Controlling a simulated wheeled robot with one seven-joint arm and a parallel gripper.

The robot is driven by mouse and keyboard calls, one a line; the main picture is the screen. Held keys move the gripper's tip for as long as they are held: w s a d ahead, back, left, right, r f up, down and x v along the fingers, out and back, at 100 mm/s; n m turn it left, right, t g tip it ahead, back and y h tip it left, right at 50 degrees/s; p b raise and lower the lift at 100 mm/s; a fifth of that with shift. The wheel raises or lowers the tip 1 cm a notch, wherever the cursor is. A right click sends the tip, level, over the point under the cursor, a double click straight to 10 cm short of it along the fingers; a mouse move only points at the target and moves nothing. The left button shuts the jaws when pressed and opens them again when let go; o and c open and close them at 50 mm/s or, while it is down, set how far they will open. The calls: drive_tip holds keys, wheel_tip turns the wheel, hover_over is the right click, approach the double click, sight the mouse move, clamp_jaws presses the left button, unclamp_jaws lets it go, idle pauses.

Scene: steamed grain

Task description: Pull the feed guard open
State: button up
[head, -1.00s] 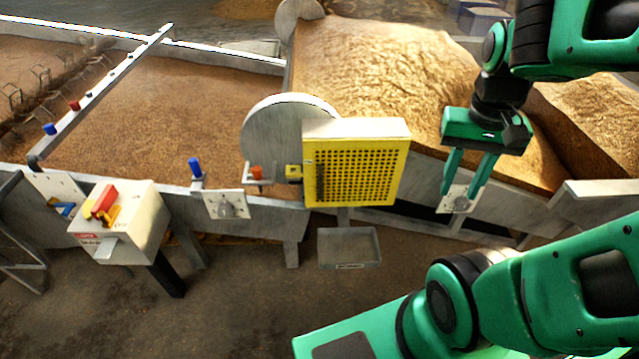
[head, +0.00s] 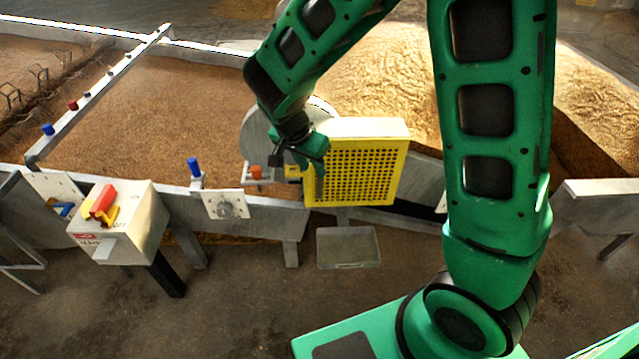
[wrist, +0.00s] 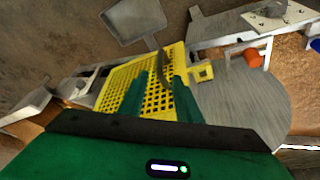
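The feed guard (head: 372,172) is a yellow perforated box cover beside the grey round housing. In the wrist view its mesh (wrist: 115,92) fills the middle, and a dark curved handle (wrist: 160,62) stands out near its edge. My gripper (head: 304,166) is at the guard's left side in the head view. In the wrist view my gripper (wrist: 161,76) is open, with its green fingers on either side of the handle. I cannot tell whether either finger touches it.
An orange knob (head: 256,172) sits just left of the guard. A grey tray (head: 348,247) is below it. A control box (head: 140,225) with a red switch stands at left. Grain-filled troughs lie behind. The floor in front is clear.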

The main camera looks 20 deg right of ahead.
sight(319, 181)
drive_tip(key=x, duration=1)
drive_tip(key=shift+f, duration=0.3)
clamp_jaws()
drive_tip(key=shift+d, duration=0.2)
drive_tip(key=shift+s+a, duration=0.1)
drive_tip(key=shift+a, duration=0.05)
